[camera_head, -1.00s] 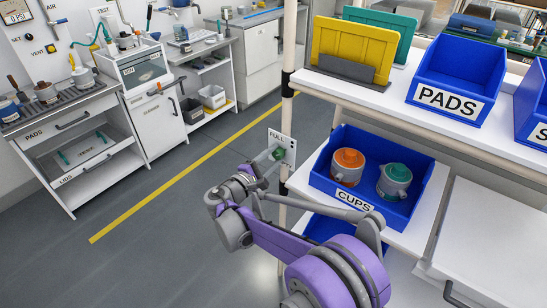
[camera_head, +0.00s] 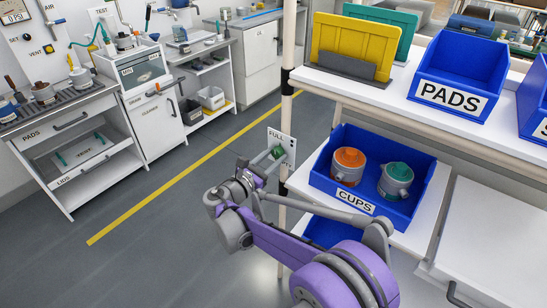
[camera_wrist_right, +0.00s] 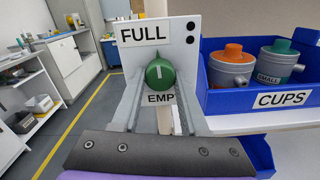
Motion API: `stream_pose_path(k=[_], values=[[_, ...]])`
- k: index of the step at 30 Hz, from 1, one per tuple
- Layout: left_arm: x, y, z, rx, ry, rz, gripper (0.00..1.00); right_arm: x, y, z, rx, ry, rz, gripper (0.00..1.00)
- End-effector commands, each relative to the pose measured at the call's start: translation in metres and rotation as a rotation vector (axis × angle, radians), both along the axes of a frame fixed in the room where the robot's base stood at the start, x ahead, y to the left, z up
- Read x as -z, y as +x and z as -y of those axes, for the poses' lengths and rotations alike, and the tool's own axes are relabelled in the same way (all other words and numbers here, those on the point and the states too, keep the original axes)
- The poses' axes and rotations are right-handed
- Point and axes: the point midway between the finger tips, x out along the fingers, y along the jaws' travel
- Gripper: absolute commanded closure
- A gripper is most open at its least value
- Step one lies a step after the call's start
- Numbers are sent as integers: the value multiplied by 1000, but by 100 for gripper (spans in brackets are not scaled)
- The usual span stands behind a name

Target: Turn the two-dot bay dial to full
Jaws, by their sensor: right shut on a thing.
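The two-dot bay dial is a green knob (camera_wrist_right: 160,73) on a white plate (camera_wrist_right: 178,50) marked FULL above and EMP, partly hidden, below. Two black dots sit at the plate's right side. The knob's short white line stands near upright in the right wrist view. My right gripper (camera_wrist_right: 158,84) has its two grey fingers on either side of the knob and is shut on it. In the head view the knob (camera_head: 278,152) shows small on its plate (camera_head: 283,144), with my right gripper (camera_head: 262,166) reaching up to it. My left gripper is out of view.
A blue CUPS bin (camera_head: 328,180) with an orange-topped and a green-topped cup stands on the shelf just right of the dial. A pale rack post (camera_head: 287,100) rises beside the plate. The floor (camera_head: 170,240) to the left is clear.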

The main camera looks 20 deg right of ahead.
Motion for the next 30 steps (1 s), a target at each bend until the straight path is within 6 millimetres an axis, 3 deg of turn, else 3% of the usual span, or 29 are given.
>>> stream_pose_path(k=[13, 30], values=[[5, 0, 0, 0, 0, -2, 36, 1, -1, 0, 0, -157, -203, 100], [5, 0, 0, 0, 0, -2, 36, 1, -1, 0, 0, -188, -243, 100]])
